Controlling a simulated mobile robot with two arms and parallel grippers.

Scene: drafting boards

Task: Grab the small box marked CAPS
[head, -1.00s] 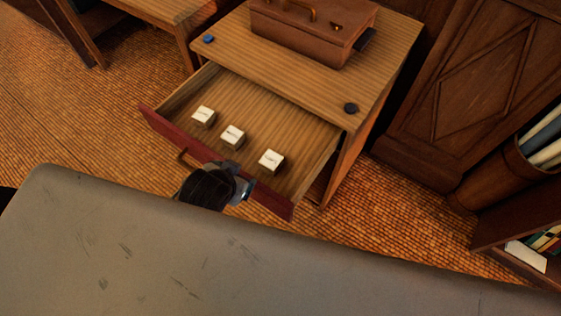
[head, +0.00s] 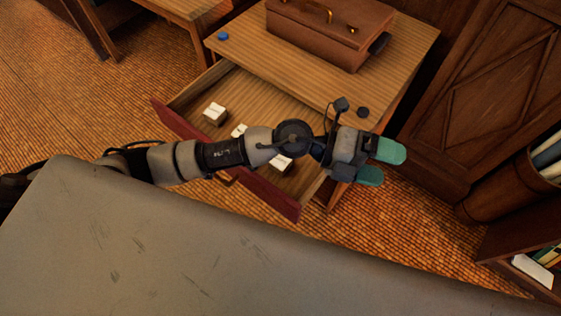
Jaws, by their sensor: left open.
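Three small boxes with white tops lie in the open drawer (head: 262,88) of a wooden cabinet. The left box (head: 215,110) is in clear view. The middle box (head: 238,130) and the right box (head: 281,163) are partly hidden by my left arm. The labels are too small to read, so I cannot tell which is marked CAPS. My left gripper (head: 388,164) is open and empty, with teal fingertips pointing right. It is to the right of the drawer in the picture, apart from the boxes. My right gripper is not in view.
A brown case (head: 330,30) with a handle stands on the cabinet top (head: 408,50), near a blue knob-like item (head: 223,36) and a dark round one (head: 363,112). A large grey surface (head: 200,240) fills the foreground. A carved wooden panel (head: 480,95) and rolls in a holder (head: 500,190) stand at right.

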